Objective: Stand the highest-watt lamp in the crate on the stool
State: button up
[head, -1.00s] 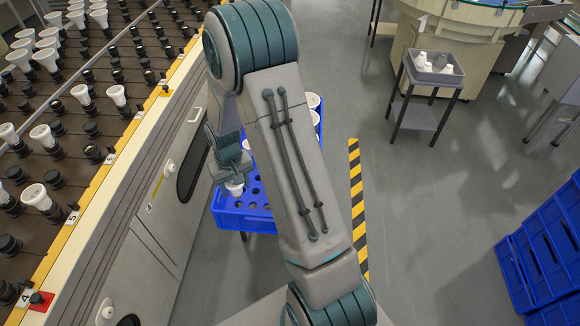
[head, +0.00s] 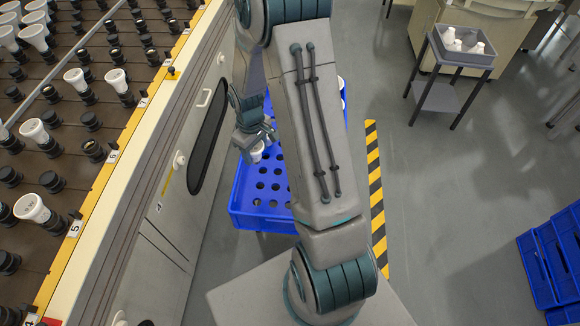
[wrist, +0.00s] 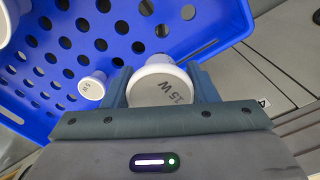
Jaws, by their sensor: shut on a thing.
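My gripper (wrist: 162,90) is shut on a white lamp (wrist: 158,88) whose round face is marked what looks like 15 W. In the head view my gripper (head: 256,136) and the held lamp (head: 257,153) are over the left part of the blue crate (head: 262,219), which has rows of round holes. A smaller white lamp (wrist: 92,88) stands in a crate hole beside the held one; its mark is too small to read surely. Another white lamp (wrist: 5,22) is cut off at the wrist view's left edge. White lamps (head: 342,88) show at the crate's far right, partly behind my arm.
A lamp rack (head: 60,110) with many sockets and white lamps runs along the left, above a cabinet front. A grey tray with white bottle-like items (head: 463,45) stands on a small stand at upper right. Blue crates (head: 550,260) are stacked at right. Floor between is clear.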

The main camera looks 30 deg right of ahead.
jog(key=s+d+f+n+b, duration=0.6)
jog(key=f+n+b, duration=0.5)
jog(key=n, duration=0.4)
jog(key=d, duration=0.2)
jog(key=shift+d+f+n, duration=0.15)
jog(key=shift+d+n, duration=0.2)
jog(key=shift+n, duration=0.05)
jog(key=shift+s+f, duration=0.1)
jog(key=shift+f, duration=0.15)
jog(key=shift+f+b, duration=1.25)
jog(key=shift+f, duration=0.4)
jog(key=o, duration=1.1)
jog(key=shift+c, duration=0.2)
notch_tip(320, 180, up, 14)
jog(key=p, duration=0.5)
